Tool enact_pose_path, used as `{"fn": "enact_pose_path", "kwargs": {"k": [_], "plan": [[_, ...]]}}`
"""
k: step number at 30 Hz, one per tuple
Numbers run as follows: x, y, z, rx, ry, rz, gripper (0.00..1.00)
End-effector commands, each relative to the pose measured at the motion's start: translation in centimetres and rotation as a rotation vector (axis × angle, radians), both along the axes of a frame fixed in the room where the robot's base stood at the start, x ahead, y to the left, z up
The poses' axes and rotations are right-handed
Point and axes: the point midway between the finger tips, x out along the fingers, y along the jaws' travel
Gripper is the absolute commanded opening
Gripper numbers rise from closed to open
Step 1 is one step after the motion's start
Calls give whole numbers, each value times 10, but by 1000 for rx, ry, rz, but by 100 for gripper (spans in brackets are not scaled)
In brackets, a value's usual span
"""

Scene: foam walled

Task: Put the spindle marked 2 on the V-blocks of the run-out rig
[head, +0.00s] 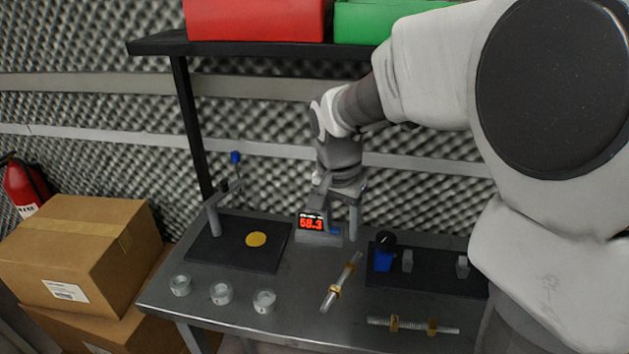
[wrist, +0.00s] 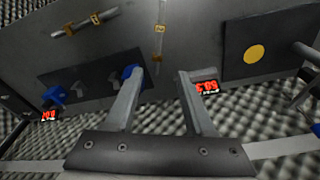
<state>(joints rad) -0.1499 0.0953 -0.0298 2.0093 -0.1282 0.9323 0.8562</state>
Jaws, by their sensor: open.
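One thin metal spindle (head: 350,270) with a yellow tag lies on the table left of the run-out rig; it also shows in the wrist view (wrist: 161,12). A second spindle (head: 445,330) with two yellow bands lies at the front right, also in the wrist view (wrist: 82,24). The tag markings are too small to read surely. The rig's dark base (head: 382,278) bears two grey V-blocks (head: 407,261) (head: 462,266), empty, and a blue block (head: 383,260). My gripper (head: 336,215) is open and empty, above the table's back; its fingers show in the wrist view (wrist: 158,74).
A display (head: 311,224) reading 58.3 stands at the table's back. A dark plate (head: 215,252) with a post and yellow disc (head: 256,239) is at left. A shelf (head: 250,47) with bins hangs above. Cardboard boxes (head: 75,250) stand left.

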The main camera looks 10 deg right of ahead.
Motion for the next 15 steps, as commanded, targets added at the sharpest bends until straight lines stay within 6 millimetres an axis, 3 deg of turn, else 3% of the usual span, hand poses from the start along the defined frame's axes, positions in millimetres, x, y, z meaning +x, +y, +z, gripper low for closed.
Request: {"fn": "enact_pose_path", "kwargs": {"k": [5,15], "plan": [[3,-1,-20,-2,6,-6,54],[10,-8,-93,-1,7,-5,54]]}}
